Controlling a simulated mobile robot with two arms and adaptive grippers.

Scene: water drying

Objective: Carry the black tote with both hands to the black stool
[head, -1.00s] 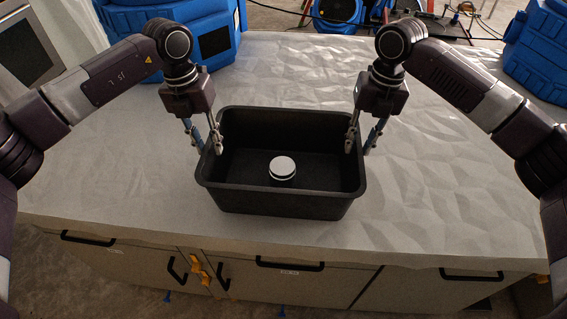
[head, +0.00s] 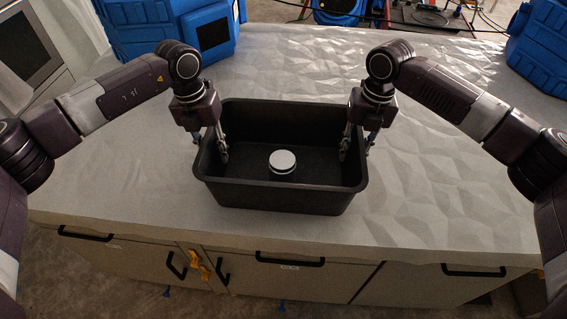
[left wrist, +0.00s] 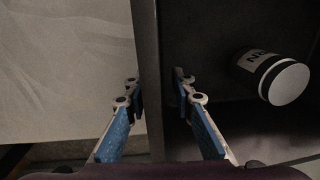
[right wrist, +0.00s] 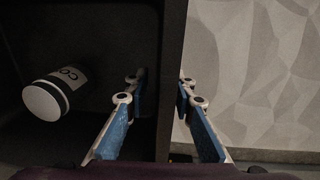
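The black tote (head: 285,198) stands on the grey-topped counter, with a small white-lidded jar (head: 282,161) upright inside it. My left gripper (head: 213,150) straddles the tote's left wall, one finger inside and one outside. In the left wrist view the tote wall (left wrist: 150,60) runs between its fingers, with a gap visible on the inner side. My right gripper (head: 355,148) straddles the right wall the same way. In the right wrist view the wall (right wrist: 172,50) passes between its fingers, with a gap on the inner side. Both look open. The black stool is not in view.
The counter top (head: 450,200) is clear around the tote. Blue cases stand at the back left (head: 170,30) and back right (head: 540,50). Drawers with black handles (head: 290,262) line the counter's front. A blue machine and cables lie on the floor behind.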

